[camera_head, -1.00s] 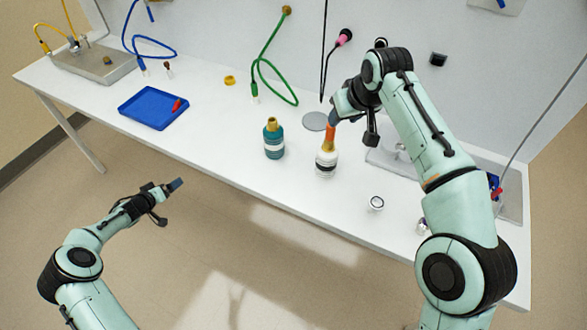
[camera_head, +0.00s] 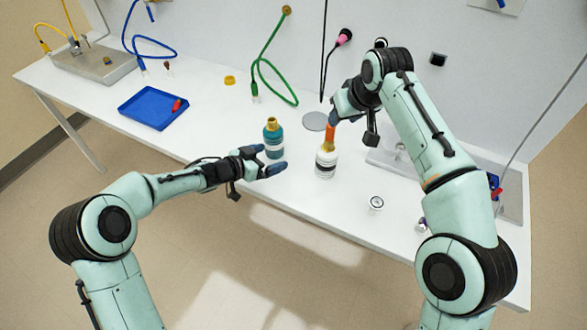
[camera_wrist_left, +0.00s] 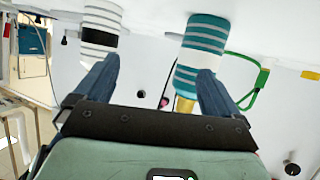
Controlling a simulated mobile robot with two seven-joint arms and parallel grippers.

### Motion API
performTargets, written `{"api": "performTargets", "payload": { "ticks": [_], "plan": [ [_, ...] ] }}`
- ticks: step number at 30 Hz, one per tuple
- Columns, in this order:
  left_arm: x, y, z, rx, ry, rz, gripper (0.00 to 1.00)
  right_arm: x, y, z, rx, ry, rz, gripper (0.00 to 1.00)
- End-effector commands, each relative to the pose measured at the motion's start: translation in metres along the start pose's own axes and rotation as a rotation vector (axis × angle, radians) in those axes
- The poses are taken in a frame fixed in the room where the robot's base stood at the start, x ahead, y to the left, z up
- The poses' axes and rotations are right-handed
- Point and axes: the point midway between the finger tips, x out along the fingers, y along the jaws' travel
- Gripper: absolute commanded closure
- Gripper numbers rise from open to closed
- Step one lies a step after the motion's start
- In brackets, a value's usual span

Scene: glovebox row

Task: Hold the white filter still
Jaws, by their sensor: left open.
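The white filter (camera_head: 326,164) stands on the bench as a white bottle with grey bands. An orange piece (camera_head: 330,138) rises from its top. In the left wrist view the white filter (camera_wrist_left: 101,28) is at the upper left, beyond one finger. My left gripper (camera_head: 281,160) is open and empty, left of the white filter and apart from it, in front of the teal bottle (camera_head: 272,136). My right gripper (camera_head: 334,118) is at the top of the orange piece; its fingers are too small to read.
The teal bottle also shows in the left wrist view (camera_wrist_left: 207,38), behind the other finger. A grey disc (camera_head: 314,121) lies behind the white filter. A small round gauge-like item (camera_head: 376,203) lies to its front right. A blue tray (camera_head: 140,106) is at the left.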

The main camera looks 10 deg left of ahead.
Motion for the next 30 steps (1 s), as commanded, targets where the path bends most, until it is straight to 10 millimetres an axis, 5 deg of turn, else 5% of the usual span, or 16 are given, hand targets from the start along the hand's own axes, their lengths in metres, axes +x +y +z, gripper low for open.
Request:
{"api": "performTargets", "payload": {
  "ticks": [3, 9, 16, 30],
  "plan": [
    [0.007, 0.050, -0.011, 0.055, 0.004, 0.065, 0.03, 0.000, 0.000, 0.000, 0.000, 0.000, 0.000, 0.57],
    [0.009, 0.089, -0.016, 0.104, 0.008, 0.111, 0.03, 0.000, 0.000, 0.000, 0.000, 0.000, 0.000, 0.57],
    [0.029, 0.097, -0.017, 0.110, 0.010, 0.119, 0.03, 0.000, 0.000, 0.000, 0.000, 0.000, 0.000, 0.57],
    [0.117, 0.107, -0.017, 0.110, 0.011, 0.119, 0.03, 0.000, 0.000, 0.000, 0.000, 0.000, 0.000, 0.57]
  ]
}}
